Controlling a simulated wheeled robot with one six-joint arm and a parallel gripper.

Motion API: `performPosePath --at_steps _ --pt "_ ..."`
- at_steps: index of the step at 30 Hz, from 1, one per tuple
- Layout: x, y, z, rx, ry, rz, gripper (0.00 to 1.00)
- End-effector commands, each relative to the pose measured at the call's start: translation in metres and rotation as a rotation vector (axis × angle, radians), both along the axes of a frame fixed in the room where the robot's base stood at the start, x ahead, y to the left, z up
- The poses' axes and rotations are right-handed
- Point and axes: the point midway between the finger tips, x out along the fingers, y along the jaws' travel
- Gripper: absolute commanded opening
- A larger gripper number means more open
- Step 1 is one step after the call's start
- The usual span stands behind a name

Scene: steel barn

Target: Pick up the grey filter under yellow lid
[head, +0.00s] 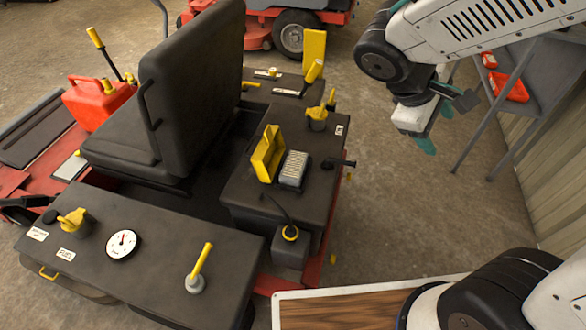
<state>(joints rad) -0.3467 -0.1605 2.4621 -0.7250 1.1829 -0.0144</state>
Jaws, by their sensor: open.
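The grey filter (293,169) is a small ribbed light-grey block. It sits on the dark console of the mower, right of the seat. The yellow lid (267,153) stands tilted up just left of the filter, so the filter's top is uncovered. My gripper (436,126) is at the upper right, with teal fingertips, above and to the right of the console. It is open, well apart from the filter, and no object shows between its fingers.
The black seat (192,90) rises left of the console. Yellow-handled caps and levers (317,113) stand near the filter. A grey shelf (535,85) with red items is at right. A wood-topped surface (340,308) lies in front. Bare floor (410,205) lies right of the mower.

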Motion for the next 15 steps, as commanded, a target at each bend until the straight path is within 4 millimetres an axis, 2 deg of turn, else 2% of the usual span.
performPosePath --at_steps 1,5,9,12,15 --pt "0.018 0.01 -0.013 -0.073 0.041 0.104 0.64" --pt "0.061 0.04 -0.041 -0.251 0.115 0.376 0.64" --pt "0.1 0.09 -0.083 -0.426 0.185 0.689 0.64" --pt "0.119 0.133 -0.121 -0.543 0.232 0.924 0.64" --pt "0.127 0.178 -0.163 -0.642 0.274 1.155 0.64"
